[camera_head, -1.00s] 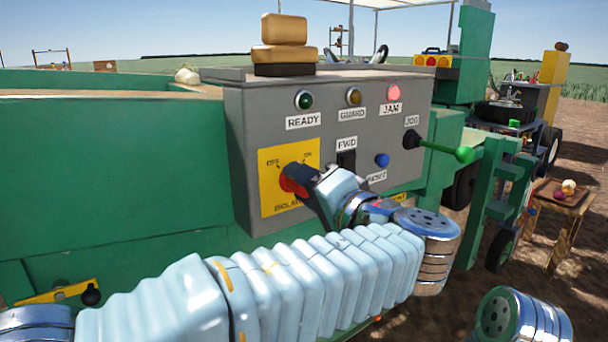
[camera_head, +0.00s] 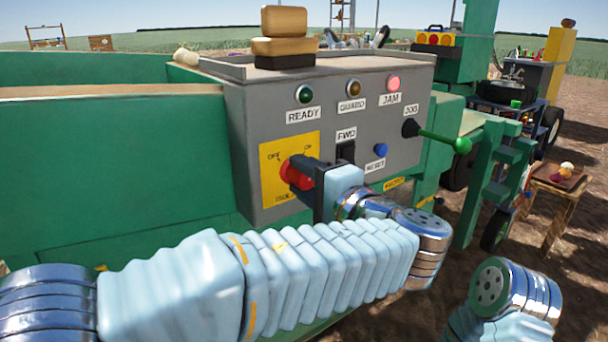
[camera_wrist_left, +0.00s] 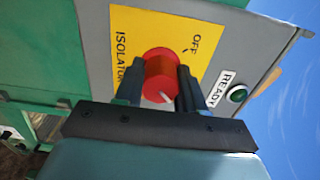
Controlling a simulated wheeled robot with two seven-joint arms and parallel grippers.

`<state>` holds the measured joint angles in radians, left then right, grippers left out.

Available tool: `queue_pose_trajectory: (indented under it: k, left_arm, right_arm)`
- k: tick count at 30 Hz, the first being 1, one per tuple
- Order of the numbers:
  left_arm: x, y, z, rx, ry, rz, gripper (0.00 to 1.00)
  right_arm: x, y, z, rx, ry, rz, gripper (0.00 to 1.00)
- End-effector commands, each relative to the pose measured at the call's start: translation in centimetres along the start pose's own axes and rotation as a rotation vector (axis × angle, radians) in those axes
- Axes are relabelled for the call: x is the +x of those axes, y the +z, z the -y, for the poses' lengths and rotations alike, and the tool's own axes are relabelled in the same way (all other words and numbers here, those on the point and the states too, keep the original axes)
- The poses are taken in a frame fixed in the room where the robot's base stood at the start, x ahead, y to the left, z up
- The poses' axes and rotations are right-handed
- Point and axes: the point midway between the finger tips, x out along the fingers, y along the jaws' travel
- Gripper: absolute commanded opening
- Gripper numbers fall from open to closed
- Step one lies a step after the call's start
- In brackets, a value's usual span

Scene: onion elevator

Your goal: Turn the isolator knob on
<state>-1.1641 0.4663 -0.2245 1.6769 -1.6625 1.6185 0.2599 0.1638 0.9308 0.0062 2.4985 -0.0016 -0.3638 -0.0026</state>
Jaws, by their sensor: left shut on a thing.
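The isolator knob (camera_head: 297,171) is a red round knob on a yellow plate (camera_head: 273,188) at the left of the grey control panel. The plate reads OFF at its upper left and ON at its upper right. My left gripper (camera_head: 306,178) is shut on the knob. In the left wrist view the two dark fingers (camera_wrist_left: 160,88) stand on either side of the red knob (camera_wrist_left: 158,68). A short white mark shows on the knob's face, pointing towards the gripper's palm. The ON label is not visible in that view. My right gripper is out of view.
The panel also carries a black FWD switch (camera_head: 346,151), a blue reset button (camera_head: 381,150) and a green-tipped jog lever (camera_head: 461,145). Yellow-brown blocks (camera_head: 284,34) sit on top of the panel.

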Motion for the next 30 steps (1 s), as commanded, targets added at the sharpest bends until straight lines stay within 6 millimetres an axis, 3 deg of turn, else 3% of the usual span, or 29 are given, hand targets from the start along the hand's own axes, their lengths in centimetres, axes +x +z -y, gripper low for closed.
queue_pose_trajectory:
  k: [7,8,12,23,26,30]
  left_arm:
    - [-0.1,-0.1,-0.1,0.003,0.0,-0.002,0.09]
    - [-0.1,-0.1,-0.1,0.003,0.0,-0.002,0.42]
    - [-0.1,-0.1,-0.1,0.003,0.0,-0.002,0.64]
    - [-0.5,-0.1,0.0,0.001,0.0,-0.003,0.64]
    - [-1.9,-0.1,-0.1,0.001,0.0,-0.003,0.64]
    - [-5.1,-0.1,-0.1,0.001,-0.001,-0.005,0.64]
  right_arm:
    - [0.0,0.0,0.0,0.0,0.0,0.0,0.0]
    - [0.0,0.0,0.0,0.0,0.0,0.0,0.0]
    - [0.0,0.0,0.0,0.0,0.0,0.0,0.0]
    - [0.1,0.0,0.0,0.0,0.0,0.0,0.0]
    - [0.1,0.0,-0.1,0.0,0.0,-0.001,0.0]
    - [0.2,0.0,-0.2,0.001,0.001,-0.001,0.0]
